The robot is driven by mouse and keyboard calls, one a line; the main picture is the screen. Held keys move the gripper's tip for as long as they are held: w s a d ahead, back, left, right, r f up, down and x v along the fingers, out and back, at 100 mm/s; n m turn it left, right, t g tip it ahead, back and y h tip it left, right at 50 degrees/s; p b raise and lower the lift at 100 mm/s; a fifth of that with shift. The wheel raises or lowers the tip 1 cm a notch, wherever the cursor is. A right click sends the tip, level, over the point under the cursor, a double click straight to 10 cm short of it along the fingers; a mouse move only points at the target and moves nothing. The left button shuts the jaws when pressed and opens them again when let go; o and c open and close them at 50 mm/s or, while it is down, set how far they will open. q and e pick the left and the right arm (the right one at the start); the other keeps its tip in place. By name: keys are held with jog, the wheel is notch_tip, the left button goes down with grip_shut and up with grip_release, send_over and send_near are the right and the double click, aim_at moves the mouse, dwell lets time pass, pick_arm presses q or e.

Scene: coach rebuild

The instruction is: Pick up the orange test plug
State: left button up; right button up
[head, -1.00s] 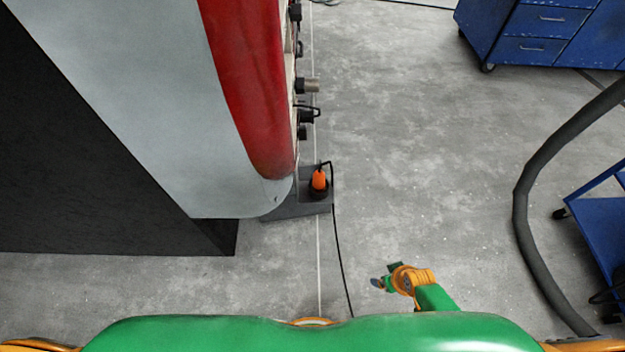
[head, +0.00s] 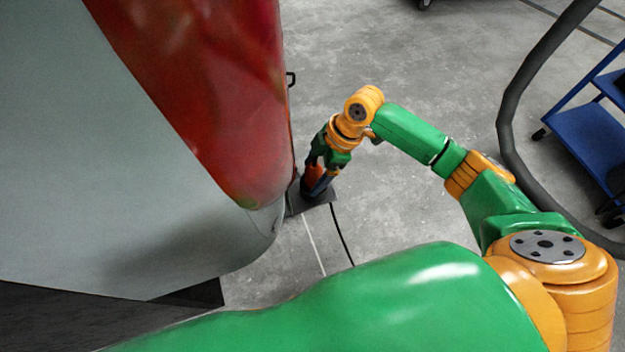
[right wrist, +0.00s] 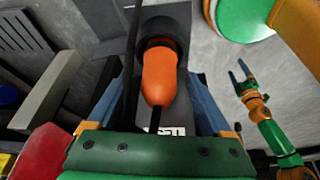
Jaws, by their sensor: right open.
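The orange test plug (right wrist: 159,78) shows in the middle of the right wrist view, its far end seated in a dark round holder (right wrist: 158,28). In the head view the plug (head: 317,172) is mostly hidden by my right gripper (head: 316,184). My right gripper is open, pointing down over the plug, with one blue-grey finger on each side of it. In the right wrist view gaps show between the plug and the fingers. My left gripper (right wrist: 241,76) shows at the right of the right wrist view, away from the plug, its two fingers apart.
The holder stands on a grey base (head: 318,200) on the concrete floor. The red and grey coach body (head: 205,95) rises close to the left. A black cable (head: 341,235) runs from the base. A thick dark hose (head: 512,100) and blue cart (head: 590,135) stand right.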

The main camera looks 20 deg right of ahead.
grip_shut()
jog(key=shift+w, duration=0.1)
dwell(0.3)
